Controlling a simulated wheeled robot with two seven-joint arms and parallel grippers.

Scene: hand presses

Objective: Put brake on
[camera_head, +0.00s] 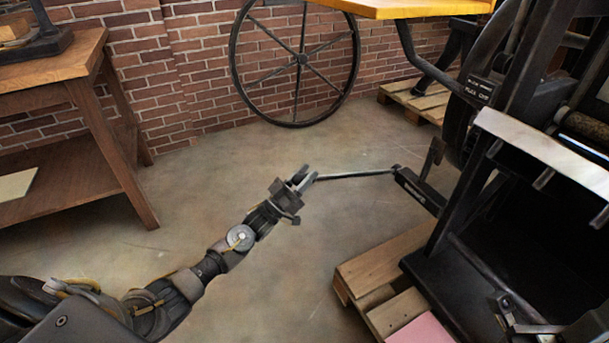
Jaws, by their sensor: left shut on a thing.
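A black hand press (475,200) stands at the right on wooden pallets. A thin dark brake lever (355,175) sticks out to the left from a black bracket (415,187) on the press. It lies nearly level, rising slightly toward the press. My left gripper (303,179) is shut on the free left end of this lever. The fingers hide the lever's tip. My left arm reaches in from the lower left. My right gripper is not in view.
A wooden table (85,65) with a lower shelf stands at the left. A large spoked wheel (300,57) leans on the brick wall at the back. A wooden pallet (380,265) lies below the lever's right end. The concrete floor between is clear.

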